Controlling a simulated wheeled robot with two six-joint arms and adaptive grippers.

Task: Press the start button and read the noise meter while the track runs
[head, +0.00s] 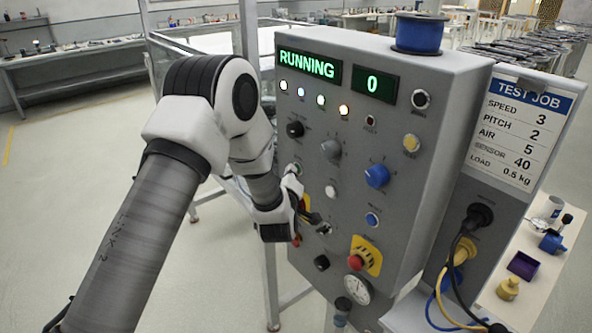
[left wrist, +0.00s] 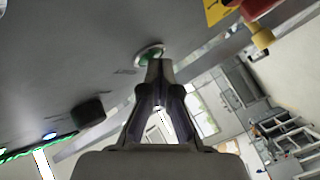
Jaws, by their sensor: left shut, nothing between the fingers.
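A grey control panel (head: 268,130) stands in front of me. Its green display (head: 308,67) reads RUNNING, and the number display (head: 372,84) reads 0. A green button in a pale ring (left wrist: 149,54) sits on the panel face in the left wrist view; it is small and partly hidden in the head view. My left gripper (head: 295,177) is shut and empty at the panel's left side. Its fingertips (left wrist: 160,67) overlap the edge of the green button in the wrist view; I cannot tell if they touch it. A round white dial (head: 356,289) sits low on the panel, its reading too small. My right gripper is out of view.
A red mushroom button on a yellow plate (head: 366,256) sits low on the panel. A blue knob (head: 376,175) and several others stick out nearby. A TEST JOB card (head: 515,125) hangs at right, above cables. Open floor (head: 75,200) lies at left.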

